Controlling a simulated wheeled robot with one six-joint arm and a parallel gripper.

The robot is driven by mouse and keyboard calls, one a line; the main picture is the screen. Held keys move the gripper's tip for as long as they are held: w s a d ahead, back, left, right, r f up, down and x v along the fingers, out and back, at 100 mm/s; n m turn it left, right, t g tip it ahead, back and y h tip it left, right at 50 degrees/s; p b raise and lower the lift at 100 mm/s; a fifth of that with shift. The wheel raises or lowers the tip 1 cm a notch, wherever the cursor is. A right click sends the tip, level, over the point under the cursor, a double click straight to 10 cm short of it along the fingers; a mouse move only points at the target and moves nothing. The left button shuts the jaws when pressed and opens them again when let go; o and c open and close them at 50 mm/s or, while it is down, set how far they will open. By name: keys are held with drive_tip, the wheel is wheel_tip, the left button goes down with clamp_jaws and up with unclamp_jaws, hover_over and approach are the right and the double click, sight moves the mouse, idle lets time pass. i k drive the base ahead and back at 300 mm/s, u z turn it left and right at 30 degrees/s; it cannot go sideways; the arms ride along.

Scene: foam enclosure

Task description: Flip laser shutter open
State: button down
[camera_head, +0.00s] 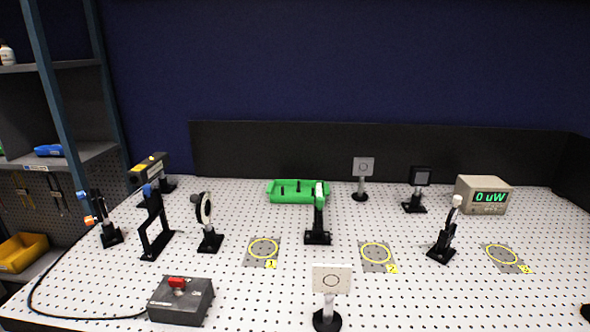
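A laser (149,167) with a yellow label sits at the back left of the perforated table. In front of it stands a black angled mount with a blue top (154,225), possibly the laser shutter. Left of it is another black post mount with blue and orange parts (104,222). I cannot tell for sure which piece is the shutter, or whether it is open. The meter (482,196) at the right shows "0 uW" in green.
A grey box with a red knob (181,300) stands front left with a cable. A round-ring mount (207,222), a green tray (285,191), several other post mounts and a front target card (331,279) stand on the table (400,310). Yellow-circled plates (263,250) lie bare.

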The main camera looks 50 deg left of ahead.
sight(152, 202)
drive_tip(key=u, duration=2.85)
